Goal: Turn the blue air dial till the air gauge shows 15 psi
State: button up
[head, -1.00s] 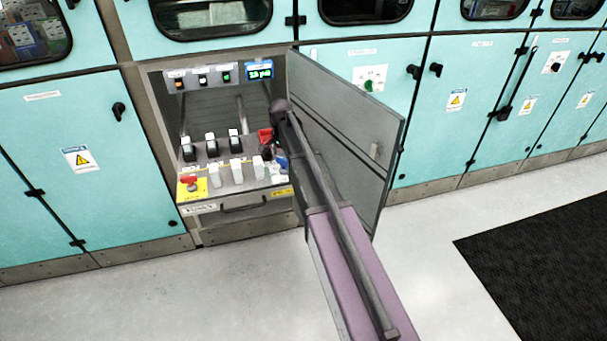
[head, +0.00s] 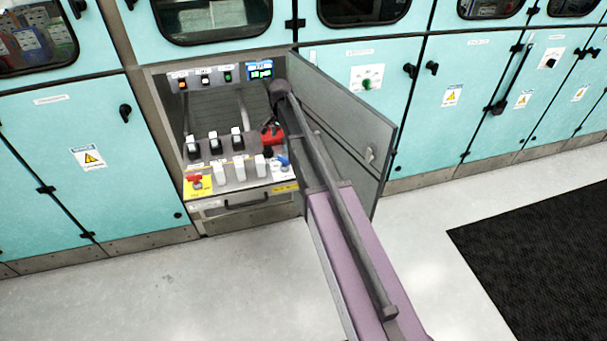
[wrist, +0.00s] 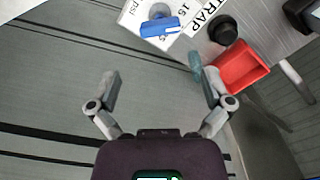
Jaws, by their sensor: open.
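The blue air dial (head: 282,161) is at the front right of the open cabinet's panel. In the wrist view the blue dial (wrist: 158,27) is at the top, on a white label with "15" and "psi" printed on it. My gripper (wrist: 162,76) is open and empty, its fingers spread below the dial in the picture and apart from it. In the head view my arm reaches to the cabinet's right side, and I cannot make out the fingers there. The air gauge (head: 262,70) is a small lit display at the cabinet's upper right; its reading is too small to tell.
A red part (wrist: 240,70) and a black knob (wrist: 222,30) sit right of the dial, close to my right finger. The open grey cabinet door (head: 345,125) stands right of my arm. White switches (head: 238,168) and a red handle (head: 194,180) line the panel.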

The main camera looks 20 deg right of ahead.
jog(key=shift+r+p, duration=2.1)
jog(key=shift+r, duration=0.3)
jog(key=s+n, duration=0.8)
jog(key=s, duration=1.8)
jog(key=shift+r+n+p, duration=0.3)
jog(key=shift+r+p, duration=0.05)
jog(key=shift+r, duration=0.05)
jog(key=shift+s, duration=0.1)
jog(key=s+n, duration=0.1)
jog(key=s, duration=0.2)
jog(key=shift+r+n, duration=0.1)
jog(key=shift+n, duration=0.3)
dwell(1.0)
